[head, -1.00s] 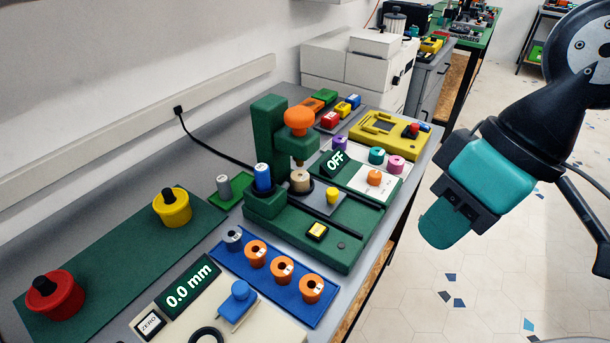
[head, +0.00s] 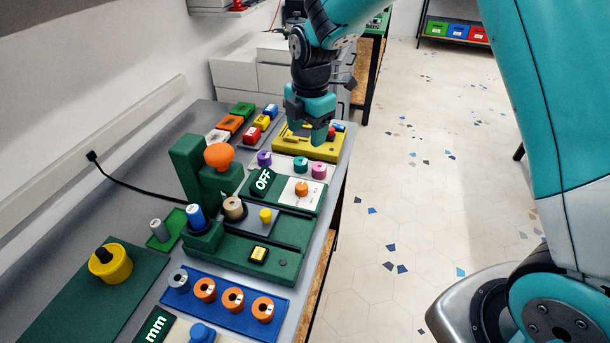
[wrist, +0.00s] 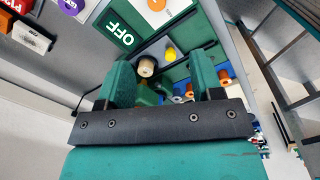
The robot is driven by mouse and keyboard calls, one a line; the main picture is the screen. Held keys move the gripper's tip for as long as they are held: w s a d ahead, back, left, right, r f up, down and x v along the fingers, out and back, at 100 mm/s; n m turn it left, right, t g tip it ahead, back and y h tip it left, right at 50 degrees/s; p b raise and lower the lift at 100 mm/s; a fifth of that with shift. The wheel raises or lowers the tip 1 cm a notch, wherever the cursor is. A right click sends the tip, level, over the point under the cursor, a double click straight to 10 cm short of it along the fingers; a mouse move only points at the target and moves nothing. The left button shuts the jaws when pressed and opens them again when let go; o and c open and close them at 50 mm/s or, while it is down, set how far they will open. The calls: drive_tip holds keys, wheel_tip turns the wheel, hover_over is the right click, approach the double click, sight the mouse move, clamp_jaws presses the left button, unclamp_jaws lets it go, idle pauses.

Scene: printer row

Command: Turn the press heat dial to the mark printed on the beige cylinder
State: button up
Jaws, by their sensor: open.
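The orange heat dial (head: 302,189) sits on a white panel beside the "OFF" display (head: 262,180). In the wrist view the dial (wrist: 156,4) is cut by the top edge, close to the display (wrist: 115,27). The beige cylinder (head: 233,208) stands upright at the green press (head: 190,165), under its orange knob; it also shows in the wrist view (wrist: 146,66) between the fingers but farther off. Its printed mark is too small to read. My gripper (head: 311,133) is open and empty, over the yellow tray, behind and apart from the dial.
Purple, teal and pink knobs (head: 318,171) stand just behind the dial. A blue rack (head: 180,302) with grey and orange cylinders lies in front of the press. The floor right of the bench is clear.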

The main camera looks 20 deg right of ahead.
sight(302, 186)
drive_tip(key=f+p, duration=0.1)
drive_tip(key=f, duration=0.5)
drive_tip(key=w+f+p, duration=0.1)
drive_tip(key=f, duration=0.4)
drive_tip(key=f+p, duration=0.2)
drive_tip(key=f, duration=0.4)
drive_tip(key=shift+w+a+f, duration=0.2)
drive_tip(key=shift+a+f, duration=0.15)
drive_tip(key=shift+a, duration=0.05)
